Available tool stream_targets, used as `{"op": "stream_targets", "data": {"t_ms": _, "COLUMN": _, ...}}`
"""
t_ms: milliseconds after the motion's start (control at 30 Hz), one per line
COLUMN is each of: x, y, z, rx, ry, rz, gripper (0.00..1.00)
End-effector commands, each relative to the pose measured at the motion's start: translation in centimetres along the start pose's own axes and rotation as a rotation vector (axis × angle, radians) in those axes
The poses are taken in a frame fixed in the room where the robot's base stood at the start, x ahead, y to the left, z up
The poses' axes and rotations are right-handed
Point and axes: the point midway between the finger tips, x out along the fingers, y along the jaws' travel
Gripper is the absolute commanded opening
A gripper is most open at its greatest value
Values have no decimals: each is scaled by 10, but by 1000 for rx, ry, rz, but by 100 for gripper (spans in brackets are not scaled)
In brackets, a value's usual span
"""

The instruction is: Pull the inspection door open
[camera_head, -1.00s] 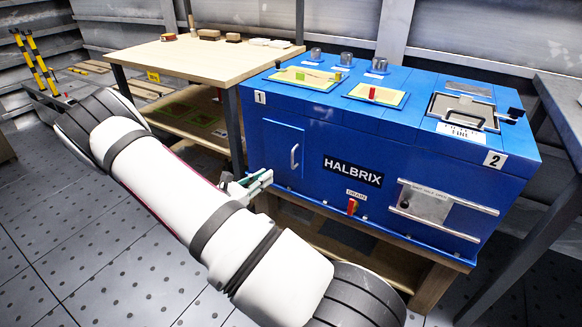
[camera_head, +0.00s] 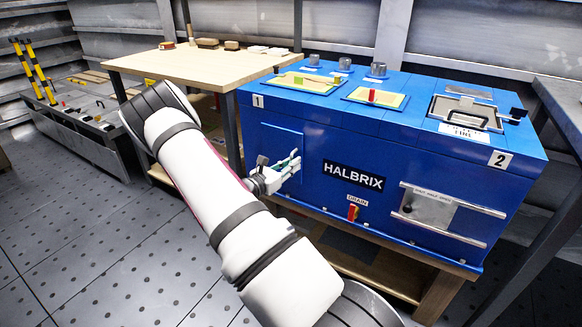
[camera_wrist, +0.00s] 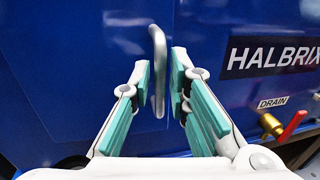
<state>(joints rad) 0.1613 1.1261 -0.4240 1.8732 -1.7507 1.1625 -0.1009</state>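The inspection door (camera_head: 270,140) is a blue panel on the left of the front of the blue HALBRIX machine (camera_head: 330,205). It looks shut. Its upright silver bar handle (camera_wrist: 158,70) shows in the wrist view. My gripper (camera_wrist: 164,88) has its two teal-padded fingers on either side of the handle, with a gap visible between the pads and the bar. The fingers are apart, so it is open. In the head view my gripper (camera_head: 288,168) is in front of the door and covers most of the handle.
A drain valve with a red lever (camera_wrist: 290,126) sits right of the door, under the HALBRIX label (camera_wrist: 275,55). A sliding metal plate (camera_head: 428,207) on rails is farther right. A wooden table (camera_head: 200,65) stands at the left.

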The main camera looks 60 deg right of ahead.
Motion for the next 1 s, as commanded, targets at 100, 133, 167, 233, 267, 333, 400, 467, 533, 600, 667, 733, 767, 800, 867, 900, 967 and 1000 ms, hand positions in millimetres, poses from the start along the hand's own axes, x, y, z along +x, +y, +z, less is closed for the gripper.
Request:
{"op": "stream_targets", "data": {"t_ms": 100, "x": 4, "y": 0, "z": 0, "rx": 0, "ry": 0, "rz": 1, "gripper": 16}}
{"op": "stream_targets", "data": {"t_ms": 133, "x": 4, "y": 0, "z": 0, "rx": 0, "ry": 0, "rz": 1, "gripper": 16}}
{"op": "stream_targets", "data": {"t_ms": 167, "x": 4, "y": 0, "z": 0, "rx": 0, "ry": 0, "rz": 1, "gripper": 16}}
{"op": "stream_targets", "data": {"t_ms": 233, "x": 4, "y": 0, "z": 0, "rx": 1, "ry": 0, "rz": 1, "gripper": 16}}
{"op": "stream_targets", "data": {"t_ms": 267, "x": 4, "y": 0, "z": 1, "rx": 1, "ry": 0, "rz": 1, "gripper": 16}}
{"op": "stream_targets", "data": {"t_ms": 333, "x": 4, "y": 0, "z": 1, "rx": 1, "ry": 0, "rz": 1, "gripper": 16}}
{"op": "stream_targets", "data": {"t_ms": 400, "x": 4, "y": 0, "z": 0, "rx": 1, "ry": 0, "rz": 1, "gripper": 3}}
{"op": "stream_targets", "data": {"t_ms": 467, "x": 4, "y": 0, "z": 0, "rx": 1, "ry": 0, "rz": 1, "gripper": 0}}
{"op": "stream_targets", "data": {"t_ms": 533, "x": 4, "y": 0, "z": 0, "rx": 1, "ry": 0, "rz": 1, "gripper": 0}}
{"op": "stream_targets", "data": {"t_ms": 600, "x": 4, "y": 0, "z": 0, "rx": 1, "ry": 0, "rz": 1, "gripper": 0}}
{"op": "stream_targets", "data": {"t_ms": 667, "x": 4, "y": 0, "z": 0, "rx": 1, "ry": 0, "rz": 1, "gripper": 0}}
{"op": "stream_targets", "data": {"t_ms": 733, "x": 3, "y": 1, "z": 0, "rx": 1, "ry": 0, "rz": -2, "gripper": 0}}
{"op": "stream_targets", "data": {"t_ms": 767, "x": 3, "y": 1, "z": 0, "rx": 2, "ry": 0, "rz": -5, "gripper": 0}}
{"op": "stream_targets", "data": {"t_ms": 800, "x": 2, "y": 1, "z": 0, "rx": 3, "ry": 0, "rz": -10, "gripper": 0}}
{"op": "stream_targets", "data": {"t_ms": 867, "x": 0, "y": 2, "z": 0, "rx": 3, "ry": 0, "rz": -21, "gripper": 0}}
{"op": "stream_targets", "data": {"t_ms": 900, "x": -2, "y": 2, "z": 0, "rx": 3, "ry": 0, "rz": -34, "gripper": 0}}
{"op": "stream_targets", "data": {"t_ms": 967, "x": -6, "y": 2, "z": 0, "rx": 3, "ry": 0, "rz": -56, "gripper": 0}}
{"op": "stream_targets", "data": {"t_ms": 1000, "x": -8, "y": 3, "z": 0, "rx": 5, "ry": 0, "rz": -74, "gripper": 0}}
